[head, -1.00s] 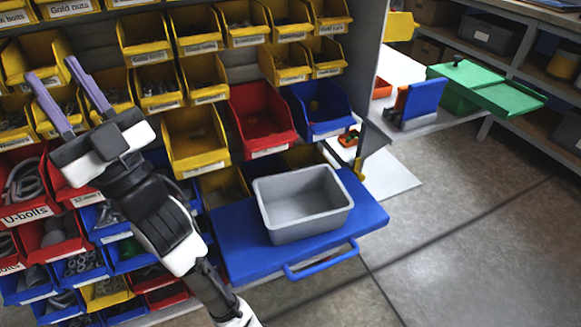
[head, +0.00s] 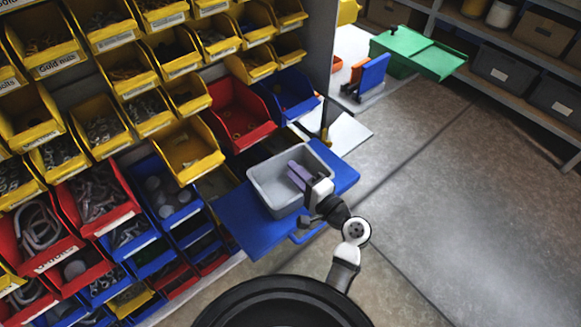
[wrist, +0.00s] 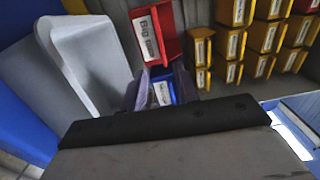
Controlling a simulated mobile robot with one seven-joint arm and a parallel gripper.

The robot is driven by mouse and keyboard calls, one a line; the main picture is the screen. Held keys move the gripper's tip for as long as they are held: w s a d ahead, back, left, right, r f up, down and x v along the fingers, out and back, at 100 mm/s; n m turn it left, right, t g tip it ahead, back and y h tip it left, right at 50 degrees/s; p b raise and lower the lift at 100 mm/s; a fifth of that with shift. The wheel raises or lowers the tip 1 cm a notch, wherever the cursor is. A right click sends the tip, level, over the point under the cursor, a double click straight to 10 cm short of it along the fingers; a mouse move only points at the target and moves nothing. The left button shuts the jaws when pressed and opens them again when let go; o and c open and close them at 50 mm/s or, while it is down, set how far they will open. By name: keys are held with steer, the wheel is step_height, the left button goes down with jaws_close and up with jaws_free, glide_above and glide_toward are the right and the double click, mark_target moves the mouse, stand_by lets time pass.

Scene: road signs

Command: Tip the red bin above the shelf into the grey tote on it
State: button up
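The red bin (head: 240,112) sits upright in the rack of bins above the blue shelf (head: 245,224), with a few small items inside. A red bin (wrist: 156,38) with a partly readable label shows at the top of the wrist view, apparently the same one. The grey tote (head: 272,200) stands upright on the shelf and fills the left of the wrist view (wrist: 92,65). My gripper (head: 294,172) is over the tote's right part in the head view. Its purple fingers (wrist: 158,88) are apart with nothing held, and they line up with a blue bin beyond.
The blue bin (head: 288,95) is right of the red one, and a yellow bin (head: 187,150) is left of it. An upright grey panel edge (head: 325,70) bounds the rack. A green-lidded box (head: 420,52) stands farther right. The floor (head: 450,190) at right is clear.

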glide_toward(260, 138)
steer(key=shift+x, duration=1.5)
steer(key=shift+x, duration=3.6)
steer(key=shift+s, duration=0.15)
steer(key=shift+c, duration=0.3)
jaws_close()
steer(key=shift+r, duration=0.1)
